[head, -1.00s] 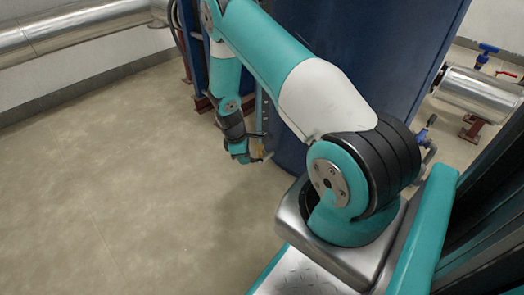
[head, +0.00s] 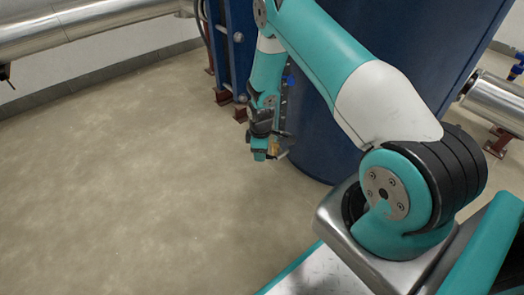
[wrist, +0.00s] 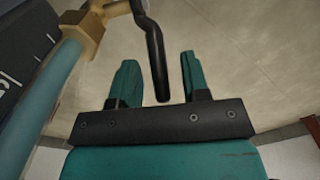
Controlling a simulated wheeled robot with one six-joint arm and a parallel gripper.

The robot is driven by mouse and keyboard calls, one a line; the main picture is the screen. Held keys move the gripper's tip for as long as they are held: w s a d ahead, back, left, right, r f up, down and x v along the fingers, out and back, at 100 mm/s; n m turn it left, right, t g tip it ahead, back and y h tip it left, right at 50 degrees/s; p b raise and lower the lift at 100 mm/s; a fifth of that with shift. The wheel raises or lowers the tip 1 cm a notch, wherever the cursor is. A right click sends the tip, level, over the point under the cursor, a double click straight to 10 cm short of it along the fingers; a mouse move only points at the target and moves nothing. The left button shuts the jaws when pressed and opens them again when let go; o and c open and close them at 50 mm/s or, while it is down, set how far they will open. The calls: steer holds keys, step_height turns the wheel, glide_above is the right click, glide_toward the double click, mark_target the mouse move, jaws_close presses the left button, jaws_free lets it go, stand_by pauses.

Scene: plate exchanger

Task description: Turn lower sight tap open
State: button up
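A black tap lever (wrist: 154,55) runs down between the two teal fingers of my gripper (wrist: 160,70) in the wrist view. The fingers are apart, with gaps visible on both sides of the lever. The lever joins a brass tap body (wrist: 88,32) at upper left, on a pale blue tube (wrist: 45,90). In the head view my gripper (head: 262,152) is low beside the large blue tank, with a small brass-coloured bit (head: 277,147) at its right. The lever cannot be made out there.
The large blue tank (head: 340,110) stands just right of my gripper. A blue frame (head: 230,50) on reddish feet is behind it. Silver pipes (head: 80,25) run along the back wall. The floor (head: 120,190) at left is clear.

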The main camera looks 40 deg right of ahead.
step_height(320, 180, up, 8)
steer(key=p, duration=0.4)
steer(key=shift+f, duration=0.2)
